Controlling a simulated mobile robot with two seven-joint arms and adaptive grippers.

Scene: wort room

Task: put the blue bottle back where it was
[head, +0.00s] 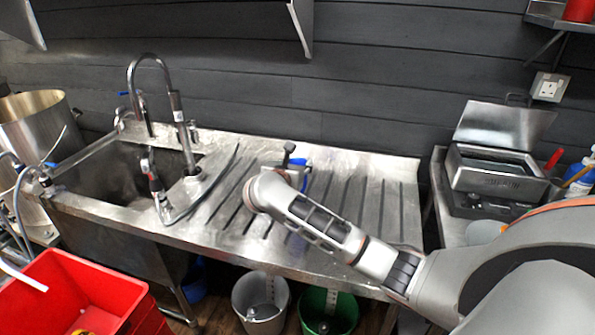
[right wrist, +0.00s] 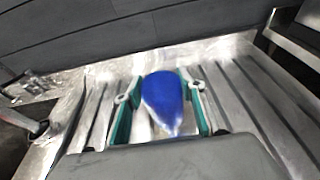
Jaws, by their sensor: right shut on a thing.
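The blue bottle (right wrist: 162,98) is between the two green-lined fingers of my right gripper (right wrist: 160,92) in the right wrist view, with its rounded blue end showing. In the head view a small blue part of the bottle (head: 299,161) shows beside my right gripper (head: 291,163), over the ribbed steel drainboard (head: 385,205). My right gripper is shut on the bottle. The gripper and wrist hide much of the bottle in the head view, and I cannot tell whether its base touches the drainboard. My left gripper is not in view.
The sink (head: 100,180) with its tall tap (head: 150,60) lies left of the drainboard. A side bench at the right bears a steel box with an open lid (head: 497,170) and another blue container (head: 582,178). A red crate (head: 60,275) and buckets stand below. The drainboard's right part is clear.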

